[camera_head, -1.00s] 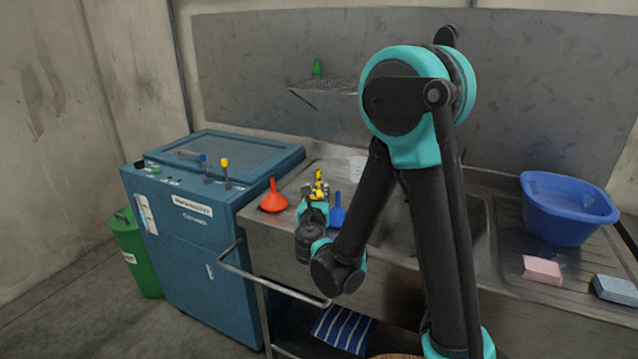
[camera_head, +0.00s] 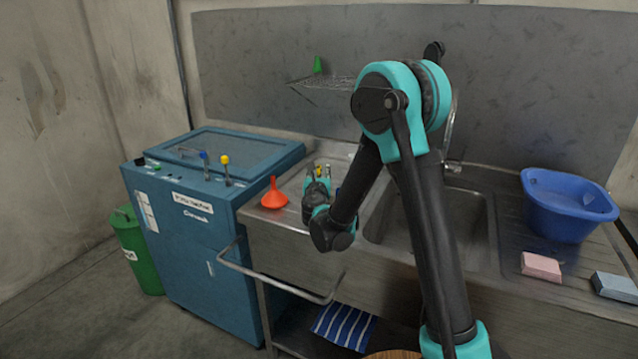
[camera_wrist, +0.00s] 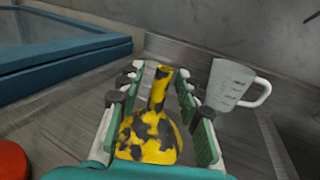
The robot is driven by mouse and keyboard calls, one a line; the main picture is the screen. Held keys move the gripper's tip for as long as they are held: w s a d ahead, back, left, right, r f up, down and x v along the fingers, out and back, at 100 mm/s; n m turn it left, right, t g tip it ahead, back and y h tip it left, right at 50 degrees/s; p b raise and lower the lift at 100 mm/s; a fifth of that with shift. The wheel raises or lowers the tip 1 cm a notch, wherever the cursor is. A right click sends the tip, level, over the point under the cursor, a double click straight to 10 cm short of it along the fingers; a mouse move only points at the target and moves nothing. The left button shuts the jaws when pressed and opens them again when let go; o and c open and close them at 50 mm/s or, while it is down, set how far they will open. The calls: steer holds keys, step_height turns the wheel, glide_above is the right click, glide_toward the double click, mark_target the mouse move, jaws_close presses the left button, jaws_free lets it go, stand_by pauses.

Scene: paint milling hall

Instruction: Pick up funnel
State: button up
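A yellow funnel with dark blotches (camera_wrist: 150,138) stands spout up on the sink's drainboard (camera_head: 296,182). In the wrist view my gripper (camera_wrist: 160,88) is open, with one finger on each side of this funnel and gaps showing between the fingers and it. In the head view my gripper (camera_head: 318,180) is over the drainboard and mostly hides the yellow funnel. A red-orange funnel (camera_head: 274,196) stands to the left; its edge shows in the wrist view (camera_wrist: 12,160). A blue funnel (camera_head: 338,192) is almost hidden behind my arm. A green funnel (camera_head: 318,66) is on the wall shelf.
A clear measuring jug (camera_wrist: 228,84) stands right of the yellow funnel. The blue machine (camera_head: 195,225) with levers is to the left. A blue basin (camera_head: 568,205), a pink sponge (camera_head: 541,267) and a blue-grey block (camera_head: 615,287) lie right of the sink bowl. A rail (camera_head: 275,285) runs in front.

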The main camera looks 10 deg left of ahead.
steer(key=w, duration=0.2)
steer(key=shift+w+a, duration=0.1)
steer(key=shift+w, duration=0.25)
jaws_close()
